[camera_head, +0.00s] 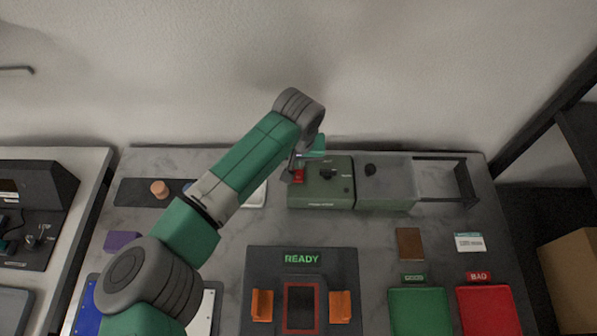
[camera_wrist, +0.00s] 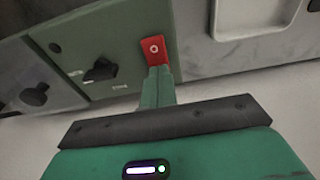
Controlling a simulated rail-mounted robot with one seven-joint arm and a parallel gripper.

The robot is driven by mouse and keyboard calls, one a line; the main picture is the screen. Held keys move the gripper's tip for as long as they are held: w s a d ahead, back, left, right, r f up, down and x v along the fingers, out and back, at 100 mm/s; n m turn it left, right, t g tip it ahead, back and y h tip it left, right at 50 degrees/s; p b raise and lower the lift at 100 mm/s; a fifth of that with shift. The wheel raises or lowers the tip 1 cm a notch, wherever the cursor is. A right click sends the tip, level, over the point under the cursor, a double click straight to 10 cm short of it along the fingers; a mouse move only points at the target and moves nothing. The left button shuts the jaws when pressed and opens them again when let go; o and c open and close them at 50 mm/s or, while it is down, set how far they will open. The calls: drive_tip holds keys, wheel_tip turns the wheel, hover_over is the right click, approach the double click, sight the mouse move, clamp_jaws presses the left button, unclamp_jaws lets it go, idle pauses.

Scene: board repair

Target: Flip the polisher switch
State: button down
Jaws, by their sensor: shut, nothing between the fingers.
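The polisher is a green box (camera_head: 325,190) at the back middle of the bench, and its green panel also fills the upper left of the wrist view (camera_wrist: 130,35). Its red switch (camera_head: 298,177) sits at the box's left end. In the wrist view the red switch (camera_wrist: 153,48) shows a white ring mark. My gripper (camera_wrist: 158,72) is shut and empty, its green fingertips right at the switch's near edge and covering part of it. I cannot tell whether they touch. In the head view my wrist hangs over the box's left end, and the fingertips are not clear.
A black knob (camera_wrist: 101,71) is beside the switch on the panel. A grey unit (camera_head: 385,183) with a black knob joins the box's right side. A READY fixture (camera_head: 300,258) with orange blocks is in front. Green (camera_head: 419,312) and red (camera_head: 487,310) trays lie front right.

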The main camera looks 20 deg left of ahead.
wheel_tip(320, 180, up, 7)
drive_tip(key=p, duration=0.8)
drive_tip(key=shift+d, duration=0.1)
idle(0.4)
